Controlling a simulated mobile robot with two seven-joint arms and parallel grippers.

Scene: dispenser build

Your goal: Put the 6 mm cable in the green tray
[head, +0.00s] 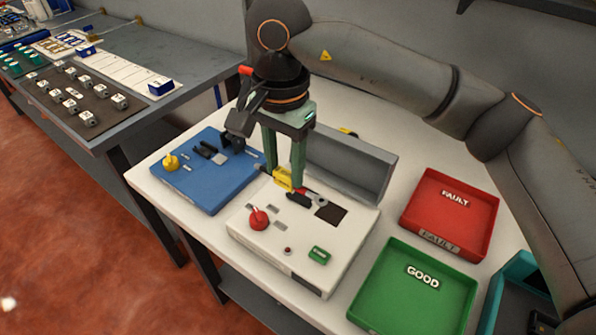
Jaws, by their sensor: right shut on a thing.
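My right gripper (284,175), with green fingers, reaches down over the white test box (274,260). It is shut on a small yellow piece (283,180), which looks like part of the 6 mm cable; the fingers partly hide it. Short red and black parts and a grey ring-shaped end show just right of the fingertips, at the top of the box. Whether they join the yellow piece is not clear. The green tray (375,292), marked GOOD, stands at the front right and its visible floor is empty. My left gripper is not in view.
The red FAULT tray (412,206) stands behind the green tray. A blue fixture (205,197) with a yellow knob is left of the test box, and a grey bin (345,172) is behind it. A teal container (492,311) stands at the right edge.

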